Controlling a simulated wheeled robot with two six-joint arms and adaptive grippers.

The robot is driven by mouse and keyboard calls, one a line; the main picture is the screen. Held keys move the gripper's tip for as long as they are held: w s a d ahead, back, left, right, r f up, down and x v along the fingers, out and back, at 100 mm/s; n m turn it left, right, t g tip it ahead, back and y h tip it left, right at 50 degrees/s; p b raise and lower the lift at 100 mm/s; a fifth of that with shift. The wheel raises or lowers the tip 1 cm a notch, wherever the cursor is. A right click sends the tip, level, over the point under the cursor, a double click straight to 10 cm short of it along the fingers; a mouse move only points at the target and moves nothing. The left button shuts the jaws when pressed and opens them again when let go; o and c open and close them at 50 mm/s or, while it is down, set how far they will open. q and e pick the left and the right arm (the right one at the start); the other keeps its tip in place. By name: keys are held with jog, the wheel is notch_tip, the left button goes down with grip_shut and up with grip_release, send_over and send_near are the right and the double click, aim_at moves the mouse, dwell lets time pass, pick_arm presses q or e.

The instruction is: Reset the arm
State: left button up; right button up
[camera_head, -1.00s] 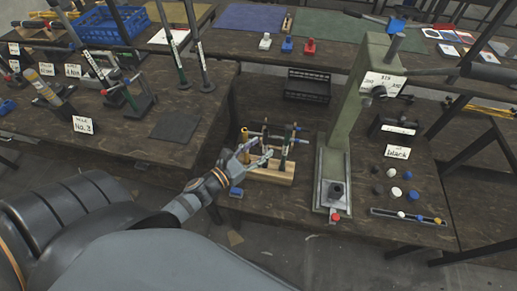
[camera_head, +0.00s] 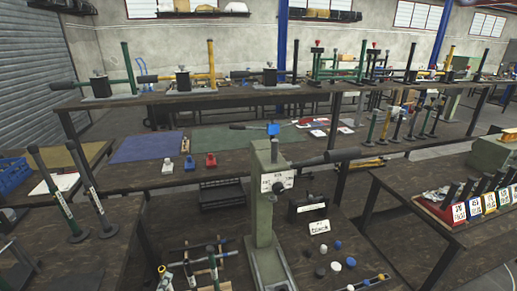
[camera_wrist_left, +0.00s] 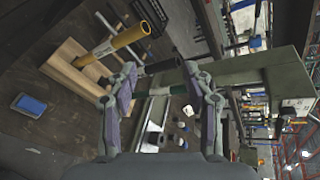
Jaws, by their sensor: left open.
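My left gripper (camera_wrist_left: 158,98) shows in the left wrist view. Its two fingers are spread apart with nothing held between them. A wooden rack (camera_wrist_left: 72,66) with a yellow-handled tool (camera_wrist_left: 122,40) lies beyond the fingers at the upper left. A dark-tipped tool shows behind the gap. In the head view I do not make out either gripper. The rack's upright tools (camera_head: 212,265) show at the bottom edge. The green rivet press (camera_head: 262,215) stands right of them, with a dark lever handle (camera_head: 328,159). My right gripper is not in view.
Behind the press, a bench carries a blue mat (camera_head: 147,149), a green mat (camera_head: 235,139) and small white, blue and red blocks. A farther bench holds several presses. A small blue block (camera_wrist_left: 32,105) lies beside the rack. Colored caps (camera_head: 336,266) lie right of the press.

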pick_arm(q)
jog(key=s+d+f+n+g, duration=0.2)
jog(key=s+n+g, duration=0.4)
jog(key=n, duration=0.5)
jog(key=s+d+f+n+g, duration=0.2)
jog(key=s+n+g, duration=0.2)
jog(key=s+n, duration=0.5)
jog(key=s+a+f+n+g+p, duration=0.1)
jog(key=a+f+n, duration=0.15)
jog(key=f, duration=2.35)
jog(key=s+a+f+g, duration=0.1)
jog(key=s+a+f, duration=0.1)
jog(key=s+f, duration=1.2)
jog(key=s, duration=0.4)
jog(key=shift+s+f+m+h+p, duration=0.3)
jog(key=shift+f+m+p, duration=0.05)
jog(key=shift+f+p, duration=0.05)
